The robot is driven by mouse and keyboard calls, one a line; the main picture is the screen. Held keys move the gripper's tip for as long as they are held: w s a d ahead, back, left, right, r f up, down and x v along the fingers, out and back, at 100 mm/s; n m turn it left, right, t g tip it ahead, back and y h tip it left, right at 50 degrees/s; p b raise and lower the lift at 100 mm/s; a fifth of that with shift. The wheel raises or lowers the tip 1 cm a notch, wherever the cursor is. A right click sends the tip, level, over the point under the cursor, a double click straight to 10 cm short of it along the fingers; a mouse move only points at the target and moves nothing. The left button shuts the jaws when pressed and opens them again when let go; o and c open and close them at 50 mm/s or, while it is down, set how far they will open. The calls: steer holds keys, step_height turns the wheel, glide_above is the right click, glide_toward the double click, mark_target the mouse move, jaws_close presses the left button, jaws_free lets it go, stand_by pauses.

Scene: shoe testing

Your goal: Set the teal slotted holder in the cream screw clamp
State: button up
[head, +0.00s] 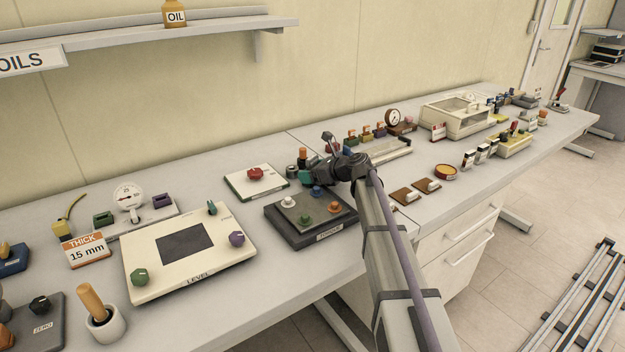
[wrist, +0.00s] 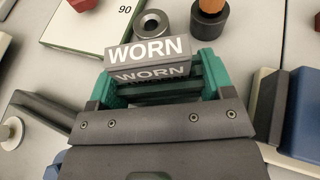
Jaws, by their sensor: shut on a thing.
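The teal slotted holder (wrist: 208,60) shows in the wrist view just beyond my gripper (wrist: 155,108), with teal ends at both sides and dark slots between. My gripper is shut on it and its dark grey body hides the near part. A grey block marked WORN (wrist: 146,50) sits at the holder's far side; I cannot tell whether it is attached. In the head view a bit of the teal holder (head: 305,178) shows beside my gripper (head: 320,172), behind the grey fixture. I cannot pick out the cream screw clamp with certainty; a cream edge (wrist: 264,105) shows at the wrist view's right.
A dark fixture tray (head: 285,232) with several knobs stands in front of my gripper. A white board with a red knob (head: 255,174) lies to the left. A grey ring (wrist: 151,24) and a dark cup (wrist: 209,20) stand close beyond the holder. Free bench lies left of the tray.

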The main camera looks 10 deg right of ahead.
steer(key=o, duration=0.6)
steer(key=shift+f, duration=0.15)
steer(key=o, duration=0.5)
steer(key=shift+s+d+r, duration=0.2)
steer(key=shift+r, duration=0.25)
steer(key=p+v, duration=0.4)
steer(key=v, duration=0.7)
steer(key=shift+s+d+p, duration=0.15)
steer(key=shift+p, duration=0.2)
steer(key=c, duration=0.8)
